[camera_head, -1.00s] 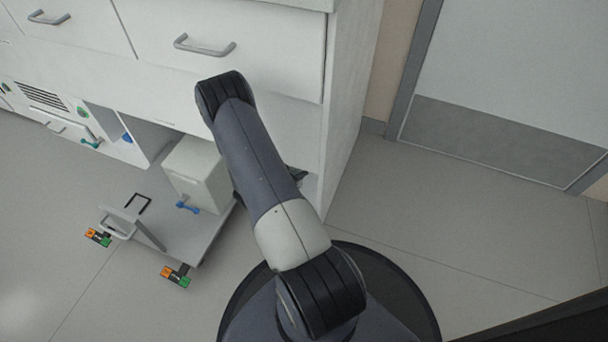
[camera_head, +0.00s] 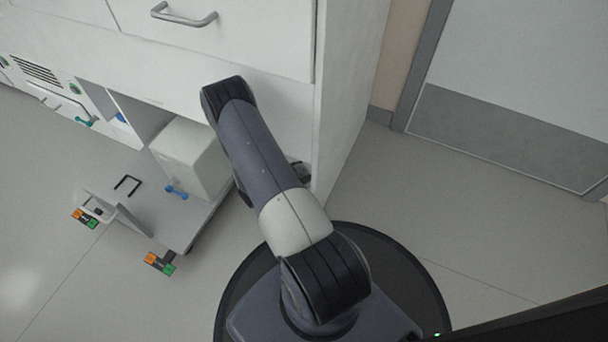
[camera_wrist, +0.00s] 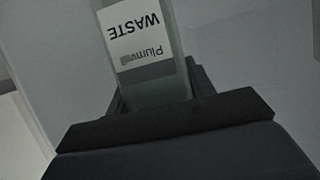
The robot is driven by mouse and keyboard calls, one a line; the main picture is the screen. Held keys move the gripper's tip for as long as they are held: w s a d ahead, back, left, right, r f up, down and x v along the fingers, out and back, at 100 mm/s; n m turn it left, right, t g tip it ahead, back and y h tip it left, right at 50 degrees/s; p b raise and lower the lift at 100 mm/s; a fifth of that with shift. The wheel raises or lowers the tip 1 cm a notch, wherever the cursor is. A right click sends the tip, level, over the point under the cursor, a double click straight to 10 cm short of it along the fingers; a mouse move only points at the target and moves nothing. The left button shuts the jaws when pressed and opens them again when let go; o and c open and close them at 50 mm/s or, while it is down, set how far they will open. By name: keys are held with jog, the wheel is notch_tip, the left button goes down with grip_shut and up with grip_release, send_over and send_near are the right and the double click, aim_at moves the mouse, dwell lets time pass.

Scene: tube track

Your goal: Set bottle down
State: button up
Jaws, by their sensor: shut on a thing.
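The bottle (camera_wrist: 152,72) shows in the wrist view as a clear, square-sided body with a white label reading "WASTE" and "Plumw…", upside down in the picture. The dark fingers of my gripper (camera_wrist: 157,92) are shut on it, one on each side. Its far end runs out of the top of the wrist view. In the head view my arm hides the bottle and most of the gripper; only a small dark part shows beside the arm, close to the cabinet's lower right corner.
A white cabinet (camera_head: 230,50) with drawers and a lower opening stands ahead. A low grey cart (camera_head: 190,225) bearing a white box (camera_head: 190,155) sticks out at left, with orange and green corner pieces (camera_head: 160,263). Free floor (camera_head: 440,190) lies at right, before a grey-white door (camera_head: 520,80).

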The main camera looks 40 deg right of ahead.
jog(key=shift+f, duration=0.75)
jog(key=shift+r, duration=0.1)
jog(key=o, duration=1.1)
jog(key=shift+o, duration=0.2)
jog(key=shift+r, duration=0.1)
jog(key=p+v, duration=0.4)
jog(key=v, duration=0.8)
